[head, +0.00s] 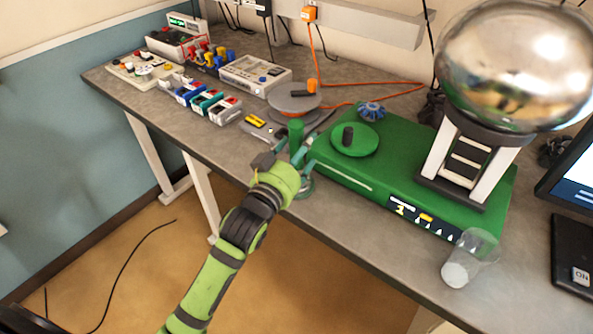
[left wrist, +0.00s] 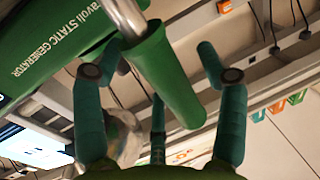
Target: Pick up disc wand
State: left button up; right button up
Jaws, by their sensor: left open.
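A green wand handle (head: 296,130) stands up near the table's front edge, at the left end of the green generator box. In the left wrist view the green handle (left wrist: 168,80) sits between my spread fingers, with a metal rod running from it out of the frame. My left gripper (head: 292,150) is open, with teal fingers around the handle in the head view. In the left wrist view the left gripper (left wrist: 161,75) shows gaps on both sides of the handle. My right gripper is not in view.
The green static generator (head: 360,185) with its big metal sphere (head: 515,60) stands right of the gripper. A grey disc (head: 288,102) with an orange cable lies behind; several small devices (head: 208,103) stand left.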

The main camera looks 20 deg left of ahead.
pick_arm(q)
grip_shut()
